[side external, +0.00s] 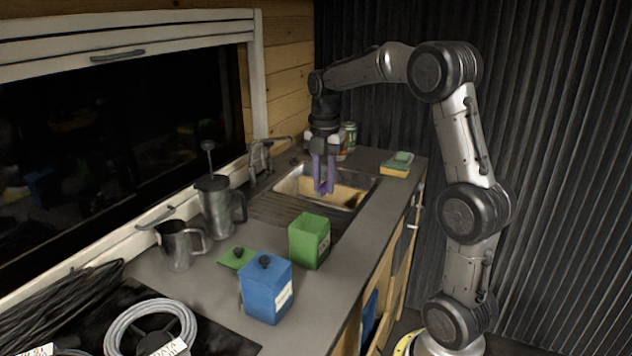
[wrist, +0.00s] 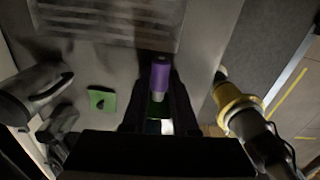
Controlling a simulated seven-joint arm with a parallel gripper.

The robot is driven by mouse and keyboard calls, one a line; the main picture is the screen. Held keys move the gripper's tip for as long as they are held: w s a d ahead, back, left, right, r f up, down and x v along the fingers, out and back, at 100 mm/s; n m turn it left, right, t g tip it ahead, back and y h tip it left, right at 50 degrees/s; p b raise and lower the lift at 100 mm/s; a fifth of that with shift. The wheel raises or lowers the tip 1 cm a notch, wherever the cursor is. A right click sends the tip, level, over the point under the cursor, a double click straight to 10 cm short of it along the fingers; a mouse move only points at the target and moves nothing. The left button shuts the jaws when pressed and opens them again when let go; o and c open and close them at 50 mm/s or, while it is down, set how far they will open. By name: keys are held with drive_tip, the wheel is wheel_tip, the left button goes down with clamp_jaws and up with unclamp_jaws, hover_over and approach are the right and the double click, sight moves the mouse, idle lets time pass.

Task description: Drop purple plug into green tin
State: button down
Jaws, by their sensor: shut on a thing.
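My gripper (side external: 324,186) points down above the sink area in the side view, shut on the purple plug (side external: 323,187). In the wrist view the purple plug (wrist: 161,74) sits between the dark fingers, with a paler end below its purple part. The green tin (side external: 309,242) stands upright and open on the worktop, in front of the sink, lower than my gripper and apart from it. In the wrist view a green patch of the tin (wrist: 157,108) shows between the fingers, mostly hidden. The tin's inside bottom is hidden.
A green lid (side external: 238,258) lies left of the tin. A closed blue tin (side external: 266,290) stands in front. A metal jug (side external: 180,246) and a French press (side external: 217,208) stand at the left. The sink (side external: 350,194) and tap (side external: 262,158) are behind. Sponges (side external: 398,164) lie back right.

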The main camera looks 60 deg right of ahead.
drive_tip(key=shift+s+a+r, duration=0.1)
drive_tip(key=shift+s+a, duration=0.05)
drive_tip(key=shift+s, duration=0.05)
drive_tip(key=a+r, duration=0.6)
drive_tip(key=r, duration=0.1)
drive_tip(key=shift+s+f, duration=0.1)
drive_tip(key=shift+f, duration=2.6)
drive_tip(key=c, duration=0.6)
unclamp_jaws()
